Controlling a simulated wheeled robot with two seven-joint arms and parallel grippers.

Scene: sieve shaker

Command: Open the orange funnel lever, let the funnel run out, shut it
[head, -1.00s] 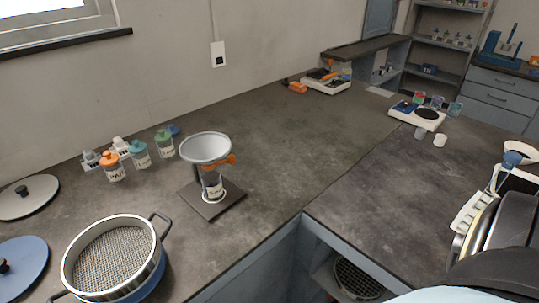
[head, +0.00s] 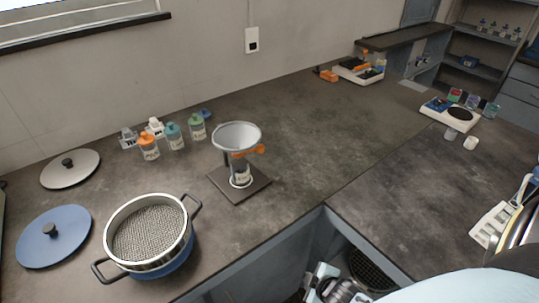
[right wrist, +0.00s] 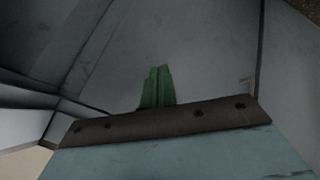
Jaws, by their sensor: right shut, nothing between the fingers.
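The white funnel (head: 237,135) sits in a stand with a dark square base plate (head: 257,187) on the bench. The orange lever (head: 258,149) sticks out to the right just below the funnel bowl; whether it is open or shut cannot be told. A labelled jar (head: 240,174) stands under the funnel outlet. My right gripper (right wrist: 157,86) is shut with nothing between its green fingers. In the head view it is low at the bottom edge, in front of the bench and well away from the funnel. My left gripper does not show.
A sieve pan (head: 146,236) with two handles stands left of the funnel. A blue lid (head: 75,238) and a grey lid (head: 85,172) lie further left. Capped bottles (head: 173,137) stand behind. A balance (head: 452,114) is at right. The bench right of the funnel is clear.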

